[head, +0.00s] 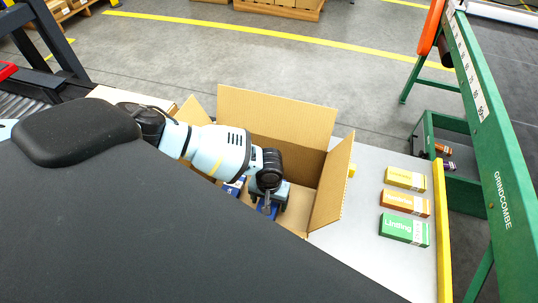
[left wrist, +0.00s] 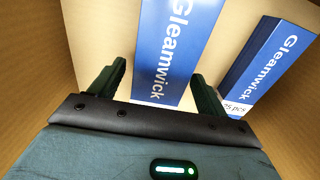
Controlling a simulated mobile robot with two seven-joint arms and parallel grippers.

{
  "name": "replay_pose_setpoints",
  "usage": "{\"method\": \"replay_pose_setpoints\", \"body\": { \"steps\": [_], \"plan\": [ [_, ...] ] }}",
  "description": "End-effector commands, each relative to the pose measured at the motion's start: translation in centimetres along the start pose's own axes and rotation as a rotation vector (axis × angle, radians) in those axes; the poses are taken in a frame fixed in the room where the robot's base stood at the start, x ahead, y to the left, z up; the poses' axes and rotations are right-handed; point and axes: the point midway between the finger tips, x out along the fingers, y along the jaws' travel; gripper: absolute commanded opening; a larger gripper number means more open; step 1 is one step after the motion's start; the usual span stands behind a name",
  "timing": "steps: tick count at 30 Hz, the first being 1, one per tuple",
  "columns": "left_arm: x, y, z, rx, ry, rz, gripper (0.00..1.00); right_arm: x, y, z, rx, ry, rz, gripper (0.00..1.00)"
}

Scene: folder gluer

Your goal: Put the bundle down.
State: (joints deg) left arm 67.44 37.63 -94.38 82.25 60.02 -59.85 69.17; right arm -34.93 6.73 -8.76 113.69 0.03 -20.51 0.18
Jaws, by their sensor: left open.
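The open cardboard box (head: 327,190) stands on the grey table with its flaps up. My left gripper (head: 270,204) reaches down inside it. In the left wrist view, a blue "Gleamwick" bundle (left wrist: 178,45) lies between the two spread fingers of the left gripper (left wrist: 162,88), with a gap visible on both sides. A second blue "Gleamwick" bundle (left wrist: 268,62) is to its right, apart from it, with "25 pcs" on its end. Both bundles also show partly in the head view, much hidden by my arm. My right gripper is not in view.
Yellow (head: 405,179), orange (head: 405,203) and green (head: 404,229) cartons lie on the table right of the box. A yellow edge strip (head: 442,235) and a green frame (head: 487,130) stand farther right. A green bin (head: 462,188) holds small cartons.

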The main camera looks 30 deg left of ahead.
Motion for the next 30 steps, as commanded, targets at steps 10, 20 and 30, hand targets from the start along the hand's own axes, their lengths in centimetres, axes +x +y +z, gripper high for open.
{"method": "replay_pose_setpoints", "body": {
  "steps": [10, 20, 30],
  "plan": [
    [-1.7, 0.0, -0.1, -0.001, 0.002, 0.002, 0.76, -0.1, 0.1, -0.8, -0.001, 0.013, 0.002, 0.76],
    [-8.3, 0.0, -0.1, 0.0, 0.006, 0.003, 0.76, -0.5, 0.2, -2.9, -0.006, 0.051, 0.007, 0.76],
    [-12.1, 0.0, -0.1, 0.0, 0.002, 0.001, 0.76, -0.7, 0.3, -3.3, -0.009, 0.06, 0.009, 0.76]
  ]
}}
